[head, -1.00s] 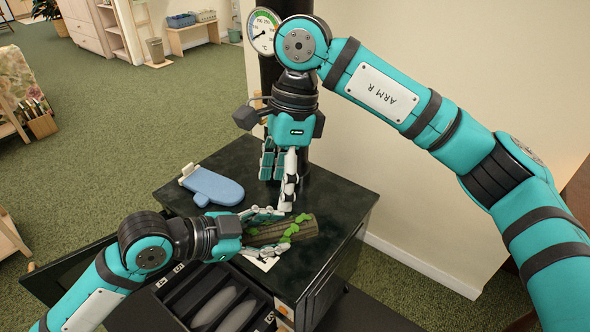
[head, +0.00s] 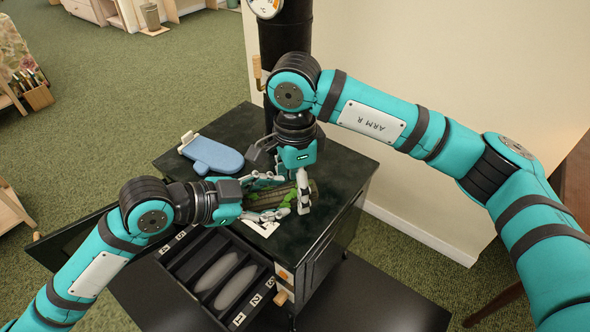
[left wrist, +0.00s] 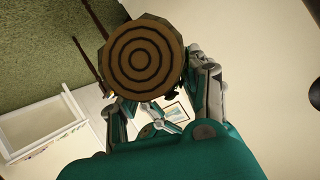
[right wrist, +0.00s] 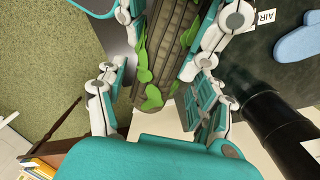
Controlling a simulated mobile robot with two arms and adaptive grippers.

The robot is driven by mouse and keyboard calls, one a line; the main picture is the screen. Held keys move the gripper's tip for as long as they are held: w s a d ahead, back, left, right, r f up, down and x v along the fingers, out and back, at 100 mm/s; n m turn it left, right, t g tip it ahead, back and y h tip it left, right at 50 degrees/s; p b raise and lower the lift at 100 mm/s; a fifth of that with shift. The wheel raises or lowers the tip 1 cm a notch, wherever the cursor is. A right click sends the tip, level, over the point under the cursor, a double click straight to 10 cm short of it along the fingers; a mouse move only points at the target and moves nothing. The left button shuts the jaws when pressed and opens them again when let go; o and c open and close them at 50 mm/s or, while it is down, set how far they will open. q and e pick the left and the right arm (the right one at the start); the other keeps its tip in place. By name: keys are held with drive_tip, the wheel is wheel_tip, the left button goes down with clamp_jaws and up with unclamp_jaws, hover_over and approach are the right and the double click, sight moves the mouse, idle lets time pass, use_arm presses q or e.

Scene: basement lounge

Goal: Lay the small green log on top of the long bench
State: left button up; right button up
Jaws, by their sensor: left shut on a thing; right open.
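In the left wrist view the log's ringed round end (left wrist: 142,60) shows between the fingers. My right gripper (head: 300,193) is open at the log's right part. In the right wrist view the log (right wrist: 168,45) lies between its spread fingers. I cannot tell whether the log touches the stove top. No long bench is clearly seen; a light wooden piece of furniture (head: 188,9) is cut off at the top.
The black stove (head: 335,163) carries a blue oven mitt (head: 212,154) at its back left. An open drawer (head: 215,262) with numbered compartments sticks out in front. A black stovepipe (head: 287,45) rises behind my right gripper.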

drive_tip(key=shift+f, duration=0.15)
drive_tip(key=c, duration=1.3)
use_arm(q)
drive_tip(key=o, duration=1.4)
drive_tip(key=shift+c, duration=0.2)
use_arm(e)
drive_tip(key=shift+c, duration=0.3)
